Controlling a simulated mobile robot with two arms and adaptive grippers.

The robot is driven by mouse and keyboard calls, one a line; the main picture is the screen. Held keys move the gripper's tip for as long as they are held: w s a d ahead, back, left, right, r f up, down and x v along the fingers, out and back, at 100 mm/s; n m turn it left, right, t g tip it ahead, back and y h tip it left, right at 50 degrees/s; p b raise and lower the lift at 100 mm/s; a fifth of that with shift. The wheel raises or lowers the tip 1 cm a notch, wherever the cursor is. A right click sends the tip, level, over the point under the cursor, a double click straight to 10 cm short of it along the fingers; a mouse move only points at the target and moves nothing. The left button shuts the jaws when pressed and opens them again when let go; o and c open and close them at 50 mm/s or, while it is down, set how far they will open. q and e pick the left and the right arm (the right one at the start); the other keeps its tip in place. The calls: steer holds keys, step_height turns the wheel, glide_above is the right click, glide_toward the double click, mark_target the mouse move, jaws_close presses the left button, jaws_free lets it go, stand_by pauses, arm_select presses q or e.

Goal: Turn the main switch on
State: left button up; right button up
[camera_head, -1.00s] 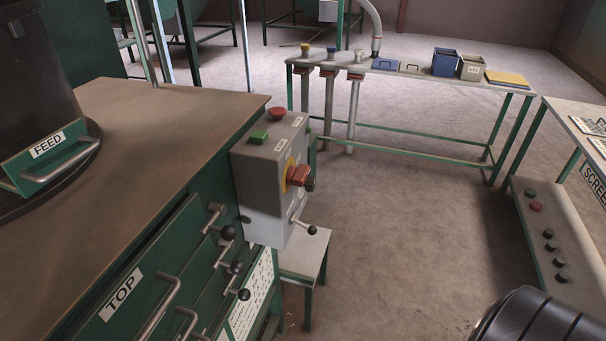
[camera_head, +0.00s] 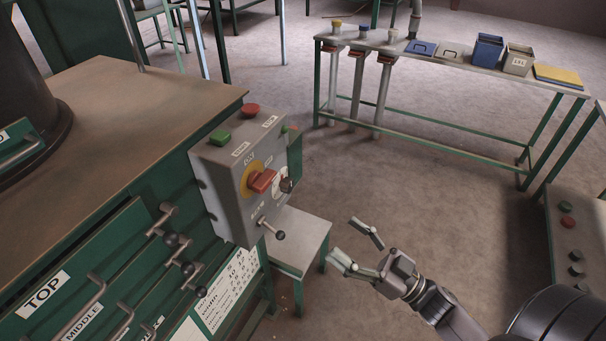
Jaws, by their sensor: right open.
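The grey control box (camera_head: 229,200) is fixed at the corner of the green cabinet. On its front is the main switch, a red rotary handle (camera_head: 262,181) on a yellow round plate (camera_head: 245,177). A black knob (camera_head: 286,185) and a small lever (camera_head: 272,231) sit beside and below it. A green button (camera_head: 219,137) and a red button (camera_head: 250,110) are on top. My right gripper (camera_head: 353,246) is open and empty, right of the box and apart from it, fingers pointing left. My left gripper is not in view.
A small grey stool (camera_head: 300,240) stands below the box, left of my right gripper. Lever handles (camera_head: 168,227) stick out from the cabinet front (camera_head: 130,235). A long bench (camera_head: 450,66) stands at the back. Open floor (camera_head: 430,180) lies between.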

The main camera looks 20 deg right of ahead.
step_height(320, 180, up, 3)
steer(key=n+y, duration=0.1)
steer(key=y, duration=0.1)
steer(key=p, duration=0.5)
glide_toward(270, 185)
steer(key=x, duration=0.7)
steer(key=shift+w+a+r, duration=0.15)
steer(key=shift+w+r, duration=0.05)
steer(key=shift+r, duration=0.15)
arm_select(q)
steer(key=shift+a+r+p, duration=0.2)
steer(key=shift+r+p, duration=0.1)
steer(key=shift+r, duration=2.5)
arm_select(e)
steer(key=shift+w+a+r+g+h, duration=0.1)
steer(key=shift+w+a+g+h, duration=0.25)
steer(key=shift+w, duration=0.1)
steer(key=shift+c, duration=0.3)
steer(key=c, duration=1.1)
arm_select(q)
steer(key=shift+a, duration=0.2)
